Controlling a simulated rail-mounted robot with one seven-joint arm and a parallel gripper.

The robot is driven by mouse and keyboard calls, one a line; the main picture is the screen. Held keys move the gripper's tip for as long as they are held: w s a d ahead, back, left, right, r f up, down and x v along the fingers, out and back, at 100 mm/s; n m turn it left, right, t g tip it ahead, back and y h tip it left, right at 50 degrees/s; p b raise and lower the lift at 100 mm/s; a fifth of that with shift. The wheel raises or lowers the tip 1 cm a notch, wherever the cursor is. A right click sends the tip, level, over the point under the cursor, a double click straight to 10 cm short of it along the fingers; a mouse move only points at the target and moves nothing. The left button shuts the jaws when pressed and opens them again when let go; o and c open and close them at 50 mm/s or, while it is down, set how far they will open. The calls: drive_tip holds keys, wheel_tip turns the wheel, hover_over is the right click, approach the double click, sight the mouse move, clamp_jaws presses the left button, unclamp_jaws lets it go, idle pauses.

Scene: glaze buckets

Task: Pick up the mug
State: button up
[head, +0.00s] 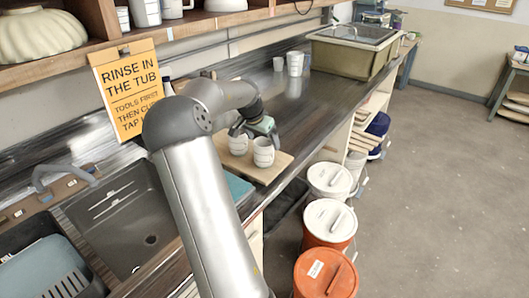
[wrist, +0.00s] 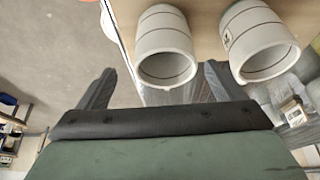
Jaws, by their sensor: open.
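Two pale grey-white mugs with thin dark bands stand side by side on a wooden board (head: 280,166) on the counter. The right mug (head: 263,153) is nearer the counter's front edge, and the left mug (head: 238,145) stands beside it. In the wrist view one mug (wrist: 165,48) lies between the lines of my fingers, and the other mug (wrist: 258,40) is to its right. My gripper (head: 257,130) is open and just above the mugs; its spread fingers also show in the wrist view (wrist: 158,75). I cannot tell whether it touches a mug. No handles are visible.
A sink (head: 125,220) is at the left, below an orange sign (head: 127,90). White cups (head: 295,64) and a large tub (head: 350,55) stand farther back on the counter. Lidded buckets (head: 329,221) line the floor.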

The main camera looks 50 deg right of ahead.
drive_tip(key=shift+w+a+p+x, duration=0.15)
drive_tip(key=shift+p+x, duration=0.4)
drive_tip(key=shift+x, duration=1.2)
drive_tip(key=shift+w+a+p+x, duration=0.15)
drive_tip(key=shift+p+x, duration=0.4)
drive_tip(key=shift+x, duration=1.15)
drive_tip(key=c, duration=1.3)
